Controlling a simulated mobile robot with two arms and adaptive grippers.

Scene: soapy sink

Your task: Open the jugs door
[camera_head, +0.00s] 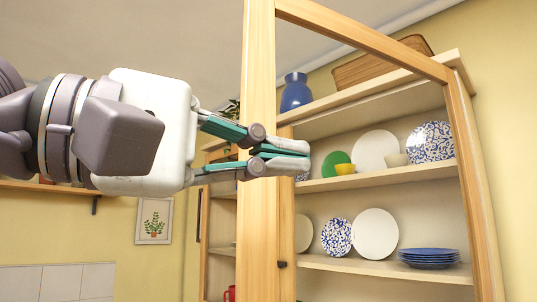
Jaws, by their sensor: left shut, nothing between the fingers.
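A wooden-framed cabinet door (260,215) stands swung out toward me, its near upright left of centre. Its top rail runs back to the right side of the cabinet, and the shelves show through the frame. My left gripper (285,157) comes in from the left with its fingers shut and empty. In the picture its fingertips cross in front of the door's near upright and end just to its right. I cannot tell whether they touch the wood. A blue jug (296,92) stands on top of the cabinet. My right gripper is out of view.
A wooden box (380,65) sits on top. A framed plant picture (154,221) hangs left, under a wall shelf (60,187).

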